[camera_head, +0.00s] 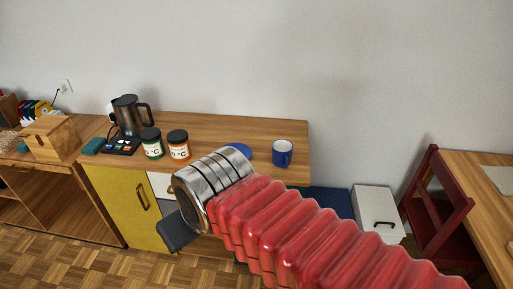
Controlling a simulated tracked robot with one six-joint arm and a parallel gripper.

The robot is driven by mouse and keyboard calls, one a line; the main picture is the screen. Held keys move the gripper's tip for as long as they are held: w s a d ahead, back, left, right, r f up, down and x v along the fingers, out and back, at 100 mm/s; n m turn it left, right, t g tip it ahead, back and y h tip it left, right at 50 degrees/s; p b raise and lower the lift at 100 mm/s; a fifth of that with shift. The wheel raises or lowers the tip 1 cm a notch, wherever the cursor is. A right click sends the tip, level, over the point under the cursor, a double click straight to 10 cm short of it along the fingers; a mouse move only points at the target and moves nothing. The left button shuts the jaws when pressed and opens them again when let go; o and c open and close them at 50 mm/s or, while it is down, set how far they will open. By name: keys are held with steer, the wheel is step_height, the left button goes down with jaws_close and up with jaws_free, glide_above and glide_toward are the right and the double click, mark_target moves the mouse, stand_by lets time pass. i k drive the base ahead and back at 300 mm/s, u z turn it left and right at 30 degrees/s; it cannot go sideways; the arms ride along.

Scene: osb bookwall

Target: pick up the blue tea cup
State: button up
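The blue tea cup (282,153) stands upright near the right end of the wooden sideboard top, its handle towards the front. My arm, with red bellows and a silver cylinder, reaches in from the lower right and ends left of the cup, in front of the sideboard. A dark grey piece (174,232) below the cylinder's end may be part of my gripper. The fingertips do not show clearly, so I cannot tell whether it is open. Nothing of the gripper touches the cup.
Two jars (178,145) (152,143) and a kettle (127,116) stand further left. A dark red chair (436,212) and a desk (487,180) are at right.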

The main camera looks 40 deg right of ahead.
mark_target(281, 150)
steer(key=u, duration=0.15)
steer(key=i, duration=0.95)
steer(key=u, duration=0.15)
